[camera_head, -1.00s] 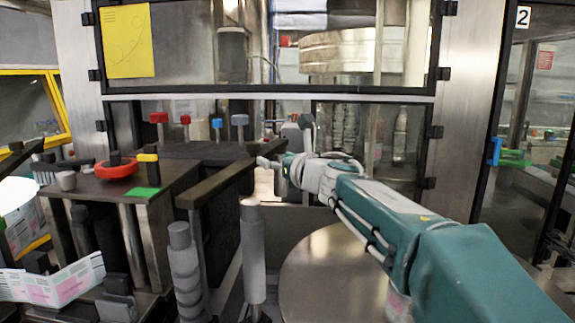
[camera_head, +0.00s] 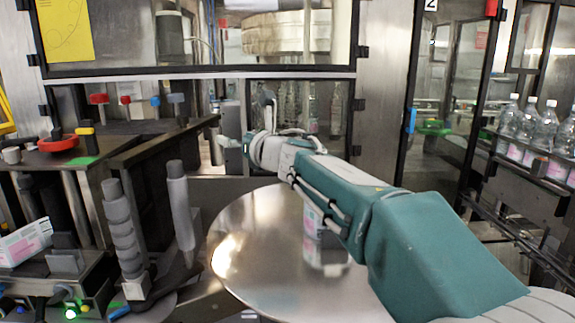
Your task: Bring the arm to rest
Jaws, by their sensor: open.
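My arm, teal and white, reaches from the lower right towards the middle of the head view. My gripper (camera_head: 262,118) is at its far end, small and partly hidden by the wrist. It is open, in front of the machine's window, and I see nothing held in it. The arm passes above a round shiny metal table (camera_head: 262,270).
The labeller bench (camera_head: 110,140) with coloured knobs stands at the left, and grey rollers (camera_head: 122,230) rise beside the round table. Bottles (camera_head: 530,130) stand on a conveyor at right. A glass door (camera_head: 445,90) is behind.

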